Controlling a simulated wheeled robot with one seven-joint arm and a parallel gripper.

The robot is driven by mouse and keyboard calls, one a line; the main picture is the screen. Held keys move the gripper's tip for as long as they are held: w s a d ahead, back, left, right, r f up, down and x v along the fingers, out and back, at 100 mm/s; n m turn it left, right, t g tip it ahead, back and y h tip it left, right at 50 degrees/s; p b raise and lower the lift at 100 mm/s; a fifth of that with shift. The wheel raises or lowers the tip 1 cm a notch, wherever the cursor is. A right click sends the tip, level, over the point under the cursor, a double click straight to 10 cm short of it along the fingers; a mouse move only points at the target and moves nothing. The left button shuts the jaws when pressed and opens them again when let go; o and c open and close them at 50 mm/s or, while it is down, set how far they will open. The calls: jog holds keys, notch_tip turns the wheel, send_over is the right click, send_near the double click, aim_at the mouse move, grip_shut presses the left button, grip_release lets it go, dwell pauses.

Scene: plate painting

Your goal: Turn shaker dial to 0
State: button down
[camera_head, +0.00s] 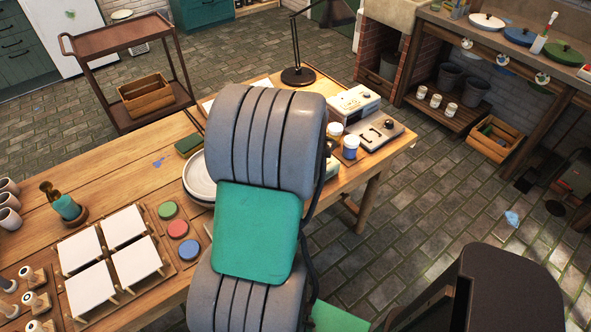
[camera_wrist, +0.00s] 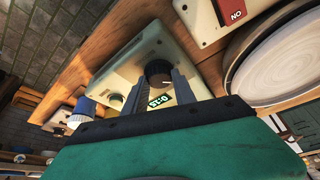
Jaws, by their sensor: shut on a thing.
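In the wrist view a cream shaker (camera_wrist: 117,75) fills the middle. It has a dark round dial (camera_wrist: 157,69) and a small green display (camera_wrist: 159,101) with dark characters that appear rotated; I cannot read them surely. My gripper (camera_wrist: 160,77) is shut on the dial, with one finger on each side of it. The dial's pointer setting is too small to tell. In the head view my own arm hides the gripper and most of the shaker; only a pale edge of the shaker (camera_head: 332,168) shows beside the arm.
Blue-and-white cups (camera_head: 350,147) stand right of the arm, near a flat device with a knob (camera_head: 380,131) and a white box (camera_head: 353,102). Stacked plates (camera_head: 196,181) lie left of the arm. A black lamp (camera_head: 298,75) stands behind. The wooden table (camera_head: 120,185) carries white tiles and paint pots.

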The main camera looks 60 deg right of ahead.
jog(key=n+t+y+b, duration=0.1)
jog(key=n, duration=0.3)
jog(key=shift+s+d, duration=0.1)
jog(key=shift+d, duration=0.05)
jog(key=shift+n+y+b, duration=0.7)
jog(key=shift+n+b, duration=0.05)
jog(key=shift+n, duration=0.95)
jog(key=shift+t, duration=0.3)
jog(key=c, duration=1)
grip_release()
jog(key=v, duration=0.8)
jog(key=shift+f, duration=0.1)
